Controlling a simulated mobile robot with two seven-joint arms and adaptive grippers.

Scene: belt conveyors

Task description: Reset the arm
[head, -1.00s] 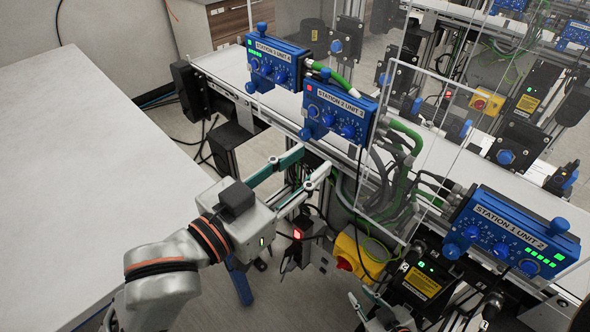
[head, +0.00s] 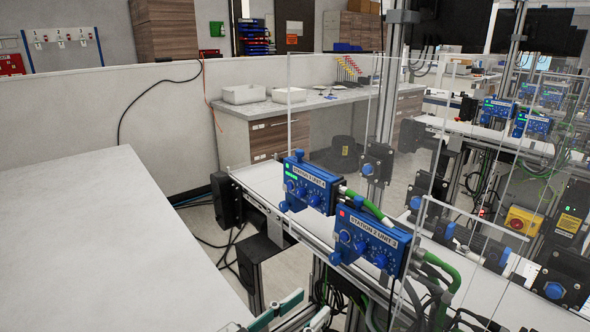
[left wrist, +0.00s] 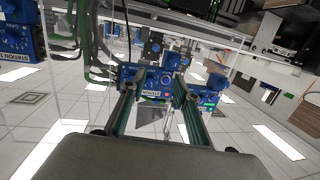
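My left gripper (head: 311,304) shows at the bottom edge of the head view, with only its fingertips in frame, below the station units. In the left wrist view my left gripper (left wrist: 158,86) has its two fingers spread with a gap between them. It is open and holds nothing. The blue unit labelled Station 2 Unit 3 (head: 368,240) shows a red light, and the blue Unit 4 (head: 308,185) beside it shows green lights. Both stand on the conveyor's near edge. My right gripper is out of view.
A pale table top (head: 110,250) fills the left. The conveyor belt (head: 265,180) runs behind the blue units. Clear panels (head: 345,110) and green cables (head: 440,270) stand on the right. A counter with white trays (head: 245,94) is at the back.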

